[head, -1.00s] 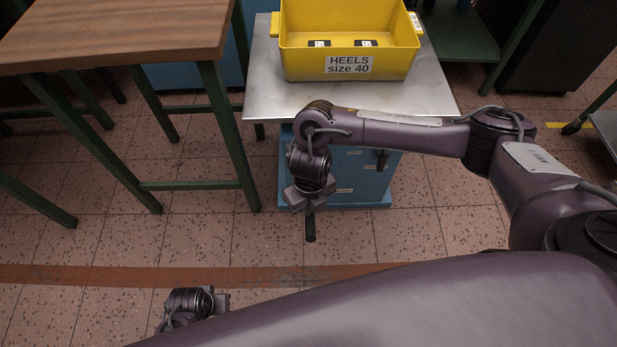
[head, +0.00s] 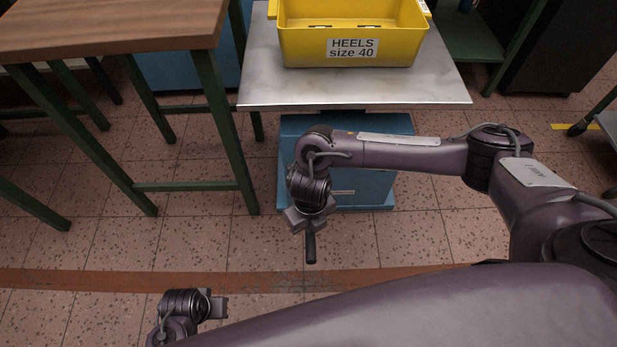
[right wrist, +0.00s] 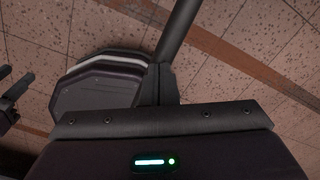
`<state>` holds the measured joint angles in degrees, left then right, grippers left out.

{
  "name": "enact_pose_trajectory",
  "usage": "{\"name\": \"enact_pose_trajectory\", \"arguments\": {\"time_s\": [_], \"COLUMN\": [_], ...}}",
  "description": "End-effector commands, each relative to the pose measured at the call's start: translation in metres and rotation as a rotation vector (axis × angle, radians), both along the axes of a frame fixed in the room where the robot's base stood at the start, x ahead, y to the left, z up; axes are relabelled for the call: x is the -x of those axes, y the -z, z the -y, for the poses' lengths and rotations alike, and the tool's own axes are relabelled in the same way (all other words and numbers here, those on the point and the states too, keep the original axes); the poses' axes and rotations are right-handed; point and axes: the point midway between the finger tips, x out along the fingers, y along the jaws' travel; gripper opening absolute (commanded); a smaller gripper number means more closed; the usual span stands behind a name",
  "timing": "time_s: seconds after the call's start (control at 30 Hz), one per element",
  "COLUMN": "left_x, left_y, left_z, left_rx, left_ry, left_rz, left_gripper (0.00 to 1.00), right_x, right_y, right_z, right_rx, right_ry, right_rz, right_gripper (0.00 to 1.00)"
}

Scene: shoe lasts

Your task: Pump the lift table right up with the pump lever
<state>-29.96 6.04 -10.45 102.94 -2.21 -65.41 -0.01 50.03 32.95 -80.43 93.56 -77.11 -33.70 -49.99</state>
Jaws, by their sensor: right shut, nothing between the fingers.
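The lift table has a grey metal top (head: 350,92) over a blue body (head: 345,130), at the upper middle of the head view. The black pump lever (head: 311,248) points toward me, its end showing below my right gripper (head: 308,224). In the right wrist view the lever is a dark bar (right wrist: 183,25) running up past the right gripper (right wrist: 164,82). The right gripper is shut with nothing between its fingers, at the lever; whether they touch is unclear. My left gripper (head: 218,307) is low at the left, away from the table; its jaws cannot be made out.
A yellow bin (head: 300,50) labelled "HEELS size 40" stands on the lift table's top. A wooden workbench (head: 110,30) with green legs is close at left. A dark cabinet (head: 550,50) stands back right. The floor in front is clear, crossed by a brown stripe (head: 90,281).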

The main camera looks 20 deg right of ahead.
Motion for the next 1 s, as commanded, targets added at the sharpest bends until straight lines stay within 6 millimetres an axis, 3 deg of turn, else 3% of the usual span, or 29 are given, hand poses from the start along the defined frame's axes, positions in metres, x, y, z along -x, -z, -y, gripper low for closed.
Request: {"name": "enact_pose_trajectory", "arguments": {"time_s": [0.03,0.4,0.67,0.87,1.0], "left_x": [0.0,0.0,0.0,0.0,0.0], "left_y": [0.004,0.005,0.029,0.011,-0.015], "left_z": [0.0,0.0,0.0,0.0,0.0], "left_rx": [0.0,0.0,0.0,0.0,0.0], "left_ry": [0.0,0.0,0.0,0.0,0.0], "left_rz": [0.0,0.0,0.0,0.001,0.001], "left_gripper": [0.36,0.36,0.36,0.36,0.36], "right_x": [0.006,0.007,0.008,0.004,-0.001], "right_y": [0.008,0.009,0.039,0.017,-0.013], "right_z": [0.002,0.001,0.0,0.0,0.001], "right_rx": [0.006,0.004,0.004,0.003,0.002], "right_ry": [-0.002,-0.005,-0.003,-0.002,-0.002], "right_rz": [-0.013,-0.013,-0.01,-0.007,-0.006], "right_gripper": [0.0,0.0,0.0,0.0,0.0]}}
